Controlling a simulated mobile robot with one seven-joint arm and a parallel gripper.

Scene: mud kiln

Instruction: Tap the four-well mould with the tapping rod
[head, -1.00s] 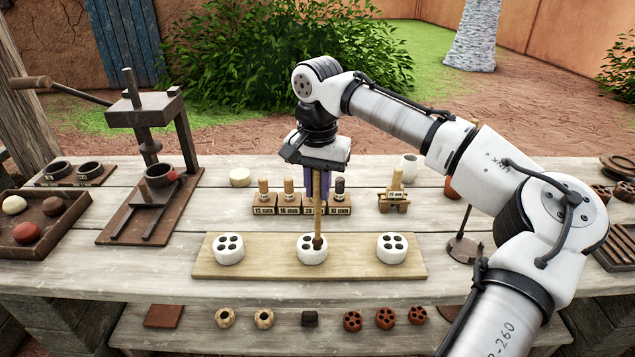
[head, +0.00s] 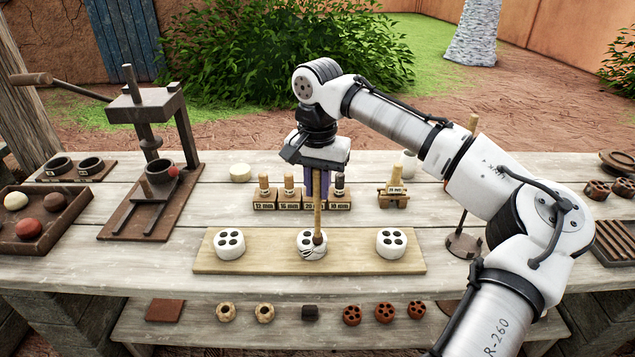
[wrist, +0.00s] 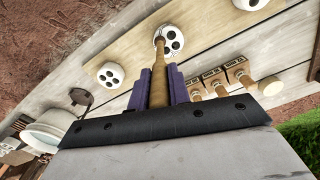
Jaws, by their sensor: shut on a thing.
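Thin dark lines like cracks show on this mould. In the wrist view the rod (wrist: 159,88) runs between the purple fingers to the mould (wrist: 166,33). Similar white moulds with several wells stand at the left (head: 229,250) and right (head: 391,250) of the board (head: 270,262). The rod hides part of the middle mould.
Labelled blocks with pegs (head: 277,200) stand just behind the board. A dark press (head: 150,190) stands left, beside a tray of balls (head: 22,247). A metal stand (head: 463,246) is right of the board. Fired pieces (head: 384,313) line the lower shelf.

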